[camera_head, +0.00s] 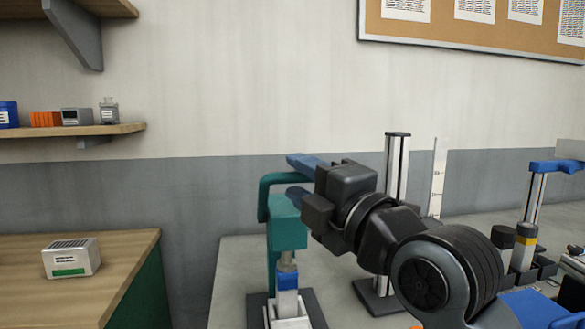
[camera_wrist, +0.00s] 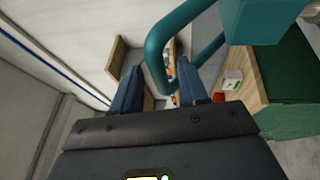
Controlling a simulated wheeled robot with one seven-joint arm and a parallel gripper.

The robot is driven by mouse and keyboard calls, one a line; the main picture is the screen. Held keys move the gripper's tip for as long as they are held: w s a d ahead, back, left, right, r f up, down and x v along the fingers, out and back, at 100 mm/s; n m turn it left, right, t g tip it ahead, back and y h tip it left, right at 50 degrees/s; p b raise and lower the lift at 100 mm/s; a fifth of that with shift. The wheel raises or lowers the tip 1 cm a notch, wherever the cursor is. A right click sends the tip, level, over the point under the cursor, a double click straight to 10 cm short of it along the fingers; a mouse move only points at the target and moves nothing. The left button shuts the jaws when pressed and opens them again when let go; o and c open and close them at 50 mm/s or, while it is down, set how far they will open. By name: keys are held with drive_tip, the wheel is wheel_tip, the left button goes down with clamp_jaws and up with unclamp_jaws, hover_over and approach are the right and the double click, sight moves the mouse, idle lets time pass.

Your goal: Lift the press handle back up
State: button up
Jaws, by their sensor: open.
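The teal press (camera_head: 287,230) stands on the grey bench, with a metal ram and a blue-and-white piece below its head. Its teal bent-bar handle (camera_head: 263,200) rises at the left of the head and bends right at the top. My gripper (camera_head: 290,175) is open at the top of the handle, one blue finger above the bar and one below. In the wrist view, the handle (camera_wrist: 154,55) bends down between the open fingers of my gripper (camera_wrist: 160,72). I cannot tell whether either finger touches it. My wrist hides the bar's right end in the head view.
A post on a dark base (camera_head: 396,165) and a white upright scale (camera_head: 438,178) stand behind my arm. A blue-topped device (camera_head: 535,200) is at right. A wooden cabinet top (camera_head: 115,275) with a white box (camera_head: 71,259) is at left, below a shelf (camera_head: 75,130).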

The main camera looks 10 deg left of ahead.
drive_tip(key=shift+x, duration=1.55)
clamp_jaws()
